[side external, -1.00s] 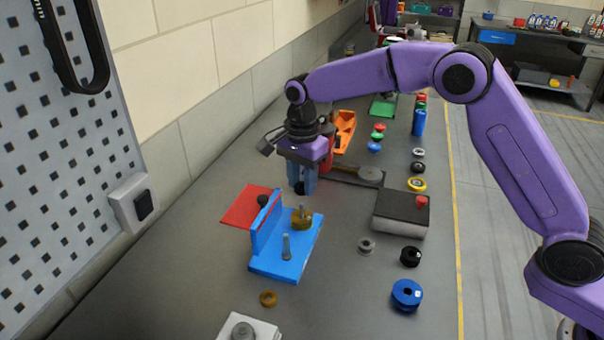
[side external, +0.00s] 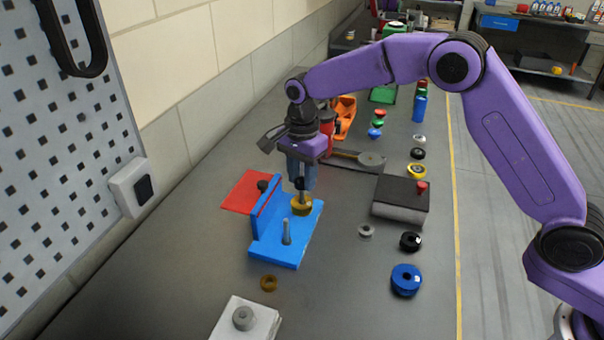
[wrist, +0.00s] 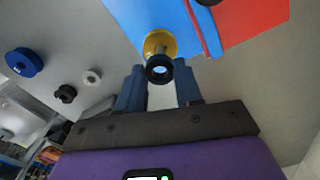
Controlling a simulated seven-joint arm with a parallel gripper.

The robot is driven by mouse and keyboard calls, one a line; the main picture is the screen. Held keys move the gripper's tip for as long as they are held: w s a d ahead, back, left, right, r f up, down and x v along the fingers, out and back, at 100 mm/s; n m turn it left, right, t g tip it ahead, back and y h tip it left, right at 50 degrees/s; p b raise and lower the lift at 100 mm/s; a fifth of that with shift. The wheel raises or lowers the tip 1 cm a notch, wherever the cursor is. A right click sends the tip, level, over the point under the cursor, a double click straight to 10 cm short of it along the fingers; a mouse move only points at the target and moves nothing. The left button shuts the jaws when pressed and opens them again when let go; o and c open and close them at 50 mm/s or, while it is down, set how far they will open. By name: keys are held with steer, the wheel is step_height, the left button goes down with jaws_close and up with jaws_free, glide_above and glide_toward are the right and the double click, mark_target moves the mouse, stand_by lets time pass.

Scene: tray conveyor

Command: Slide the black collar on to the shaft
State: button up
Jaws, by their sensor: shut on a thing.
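A blue bracket (side external: 272,252) with an upright wall stands on the bench and carries two upright shafts. The rear shaft has a brass-yellow collar (side external: 302,206) around its base; the front shaft (side external: 286,232) is bare. My gripper (side external: 300,180) is shut on a black collar (side external: 299,184), above the rear shaft. In the wrist view, the black collar (wrist: 159,69) sits between the fingertips, over the yellow collar (wrist: 160,42). I cannot tell whether the shaft's tip is inside the black collar's hole.
A red sheet (side external: 240,192) lies behind the bracket's wall, with a black knob (side external: 263,185) by it. A brass ring (side external: 269,283), a white block (side external: 245,320), a blue spool (side external: 406,280), another black collar (side external: 410,241) and a dark box (side external: 400,195) stand around. The bench at front right is clear.

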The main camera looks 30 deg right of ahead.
steer(key=shift+f, duration=1.2)
stand_by(0.7)
steer(key=o, duration=1.1)
steer(key=shift+o, duration=0.2)
steer(key=shift+r, duration=0.15)
step_height(320, 180, up, 17)
steer(key=shift+s+r, duration=0.1)
